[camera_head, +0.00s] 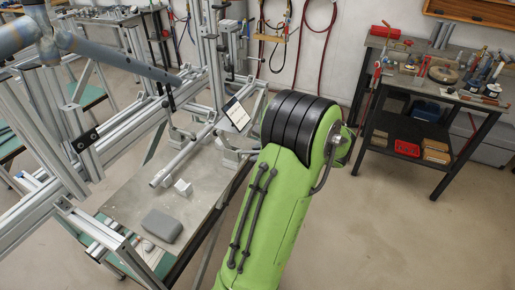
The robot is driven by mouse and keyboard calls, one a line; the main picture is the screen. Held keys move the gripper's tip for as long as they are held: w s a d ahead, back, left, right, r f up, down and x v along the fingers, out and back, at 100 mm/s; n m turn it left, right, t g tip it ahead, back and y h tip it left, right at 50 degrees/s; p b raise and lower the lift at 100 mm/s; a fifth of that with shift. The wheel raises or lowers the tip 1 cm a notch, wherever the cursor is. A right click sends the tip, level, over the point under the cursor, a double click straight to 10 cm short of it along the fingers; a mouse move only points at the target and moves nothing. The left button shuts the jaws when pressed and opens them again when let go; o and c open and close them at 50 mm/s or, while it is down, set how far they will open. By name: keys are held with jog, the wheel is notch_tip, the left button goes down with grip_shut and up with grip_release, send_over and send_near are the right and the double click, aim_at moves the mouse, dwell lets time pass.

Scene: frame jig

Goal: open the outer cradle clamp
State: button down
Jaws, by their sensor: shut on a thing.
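The frame jig (140,110) of silver aluminium profiles fills the left of the head view. A blue-grey tubular frame (120,66) is held in its upper part. Small dark fittings sit on the jig, one (88,137) on a left upright and another near the right end of the long tube. I cannot tell which part is the outer cradle clamp, or whether it is open. My green arm with black rings rises through the middle and covers part of the jig's right side. My gripper is hidden, so its hold cannot be seen.
A grey metal table (135,205) under the jig carries a grey rounded case (162,225) and small white blocks (182,187). A tilted panel (237,114) stands beside my arm. A tool bench (440,85) is at the right. Floor between bench and arm is clear.

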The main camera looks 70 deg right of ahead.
jog(key=shift+w+a+f+t, duration=0.15)
jog(key=shift+f+t, duration=0.35)
jog(key=shift+t, duration=0.3)
jog(key=c, duration=1.2)
grip_release()
jog(key=p+v, duration=0.2)
jog(key=v, duration=0.5)
jog(key=p+v, duration=0.2)
jog(key=v, duration=0.6)
jog(key=shift+s+a, duration=0.3)
